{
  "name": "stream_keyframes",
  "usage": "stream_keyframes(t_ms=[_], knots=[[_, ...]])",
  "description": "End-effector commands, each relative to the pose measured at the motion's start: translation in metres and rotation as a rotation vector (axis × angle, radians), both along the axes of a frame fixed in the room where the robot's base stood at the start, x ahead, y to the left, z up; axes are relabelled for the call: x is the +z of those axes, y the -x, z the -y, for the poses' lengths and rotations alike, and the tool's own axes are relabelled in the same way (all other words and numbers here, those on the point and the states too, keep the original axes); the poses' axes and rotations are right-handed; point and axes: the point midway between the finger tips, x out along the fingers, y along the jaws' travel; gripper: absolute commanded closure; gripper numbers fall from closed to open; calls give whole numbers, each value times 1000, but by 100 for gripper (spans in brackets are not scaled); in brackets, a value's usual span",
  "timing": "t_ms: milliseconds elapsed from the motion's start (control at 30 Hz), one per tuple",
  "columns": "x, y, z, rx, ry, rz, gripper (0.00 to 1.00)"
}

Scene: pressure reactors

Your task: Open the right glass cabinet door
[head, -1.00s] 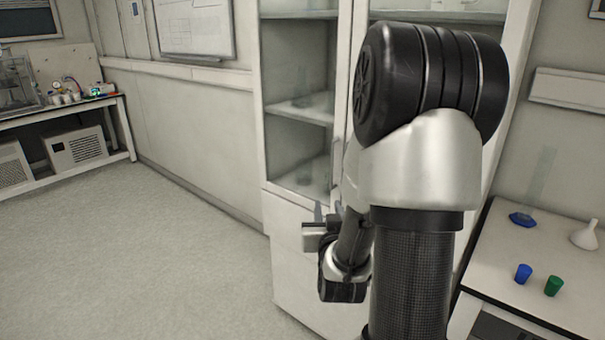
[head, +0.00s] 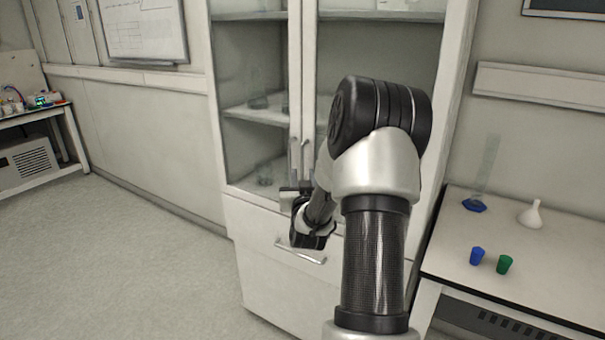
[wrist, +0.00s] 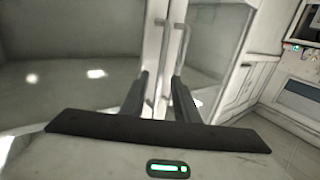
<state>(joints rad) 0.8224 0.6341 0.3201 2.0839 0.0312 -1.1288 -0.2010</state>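The white cabinet's right glass door (head: 385,60) is closed, partly hidden behind my arm. Its upright bar handle (head: 304,152) is at the inner edge, beside the left door's handle (head: 292,155). My gripper (head: 292,186) appears just below the handles in the head view, in front of the cabinet. In the wrist view, the fingers of my gripper (wrist: 159,80) are apart, with nothing seen held. Two bar handles show at the fingertips there: one between them (wrist: 157,75), one near the right finger (wrist: 182,55). I cannot tell whether they touch.
The closed left glass door (head: 250,70) has glassware behind it. A drawer handle (head: 300,252) sticks out below. The floor (head: 110,260) at left is clear.

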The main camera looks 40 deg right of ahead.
Motion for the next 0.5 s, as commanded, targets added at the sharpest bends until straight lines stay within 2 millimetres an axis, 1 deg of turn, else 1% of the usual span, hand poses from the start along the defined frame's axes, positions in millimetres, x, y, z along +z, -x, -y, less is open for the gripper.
stream_keyframes(t_ms=[100,200,500], knots=[[0,-13,8,0,-2,1,72],[0,-19,12,1,-1,1,72],[0,-22,14,1,0,0,72]])
